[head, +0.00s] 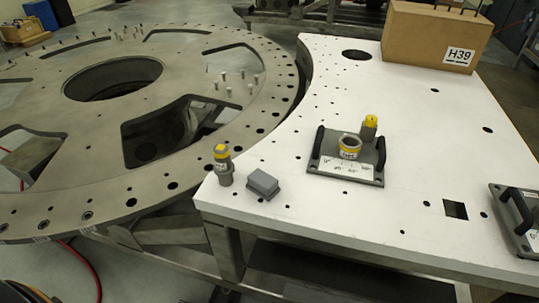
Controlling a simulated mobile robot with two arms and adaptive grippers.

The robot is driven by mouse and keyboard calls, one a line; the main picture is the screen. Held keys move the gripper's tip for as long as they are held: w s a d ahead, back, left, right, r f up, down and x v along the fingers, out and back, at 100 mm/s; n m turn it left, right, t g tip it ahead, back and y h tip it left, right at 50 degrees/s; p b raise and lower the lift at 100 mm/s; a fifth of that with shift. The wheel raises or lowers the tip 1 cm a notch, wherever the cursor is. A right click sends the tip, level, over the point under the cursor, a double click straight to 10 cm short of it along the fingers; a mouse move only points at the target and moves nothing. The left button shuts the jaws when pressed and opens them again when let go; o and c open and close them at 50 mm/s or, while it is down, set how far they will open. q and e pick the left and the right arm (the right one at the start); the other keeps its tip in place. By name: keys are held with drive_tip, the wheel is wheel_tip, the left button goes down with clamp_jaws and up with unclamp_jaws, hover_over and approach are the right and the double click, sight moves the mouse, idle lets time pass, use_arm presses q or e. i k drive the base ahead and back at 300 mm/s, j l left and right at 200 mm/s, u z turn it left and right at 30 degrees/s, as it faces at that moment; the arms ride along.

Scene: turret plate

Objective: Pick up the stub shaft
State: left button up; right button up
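Two grey shafts with yellow tops stand in the head view, and I cannot tell for sure which is the stub shaft. One shaft (223,168) stands upright at the white table's left corner, with a small label on its side. The other shaft (369,128) stands just behind a dark fixture plate (325,160) or on its back edge; its base is partly hidden. Neither of my grippers is in view.
A small grey block (263,184) lies right of the corner shaft. A cardboard box (437,35) marked H39 sits at the back of the white table (420,130). Another handled plate (522,215) is at the right edge. A large metal turret ring (215,125) with holes and pins lies left.

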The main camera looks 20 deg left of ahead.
sight(223, 167)
drive_tip(key=j+u, duration=0.1)
drive_tip(key=u, duration=0.3)
drive_tip(key=k+j+u, duration=0.1)
drive_tip(key=u, duration=0.3)
